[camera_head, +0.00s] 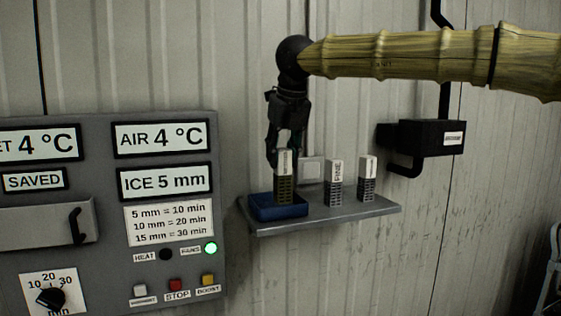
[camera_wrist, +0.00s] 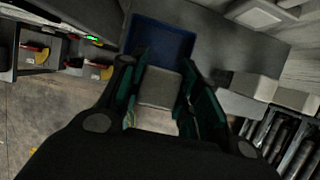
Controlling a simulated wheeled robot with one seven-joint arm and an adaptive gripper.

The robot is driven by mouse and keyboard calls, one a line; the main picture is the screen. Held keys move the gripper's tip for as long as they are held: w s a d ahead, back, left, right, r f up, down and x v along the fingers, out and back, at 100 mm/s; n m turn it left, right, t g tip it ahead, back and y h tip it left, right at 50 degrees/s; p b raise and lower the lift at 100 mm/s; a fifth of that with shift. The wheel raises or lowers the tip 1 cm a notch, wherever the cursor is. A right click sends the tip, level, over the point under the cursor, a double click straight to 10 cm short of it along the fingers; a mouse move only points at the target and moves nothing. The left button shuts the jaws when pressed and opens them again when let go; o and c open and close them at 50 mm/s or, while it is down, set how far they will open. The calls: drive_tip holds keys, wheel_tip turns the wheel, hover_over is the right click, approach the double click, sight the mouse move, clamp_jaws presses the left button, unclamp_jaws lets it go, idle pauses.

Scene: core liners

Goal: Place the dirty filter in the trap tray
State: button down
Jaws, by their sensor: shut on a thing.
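My gripper (camera_head: 286,140) points down and is shut on a filter (camera_head: 284,178), an upright block with a pale top and a dark slatted lower part. The wrist view shows the pale top of this filter (camera_wrist: 158,88) between the two green-edged fingers (camera_wrist: 162,92). In the head view the filter is at the blue tray (camera_head: 278,211) on the left end of the shelf. Its lower end overlaps the tray; I cannot tell whether it touches the tray floor. The blue tray also shows in the wrist view (camera_wrist: 165,36). The label on the held filter is too small to read.
Two similar filters, one labelled FINE (camera_head: 334,183) and one further right (camera_head: 367,178), stand on the grey shelf (camera_head: 350,212). A control panel (camera_head: 110,215) is at the left. A black box with a pipe (camera_head: 432,138) is on the wall at the right.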

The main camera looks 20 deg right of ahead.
sight(281, 166)
drive_tip(key=shift+w, duration=0.6)
drive_tip(key=shift+f+p, duration=0.65)
drive_tip(key=shift+f, duration=1.15)
drive_tip(key=shift+s+f, duration=0.1)
drive_tip(key=c, duration=1)
unclamp_jaws()
drive_tip(key=shift+c, duration=0.2)
drive_tip(key=b+v, duration=0.2)
drive_tip(key=v, duration=1)
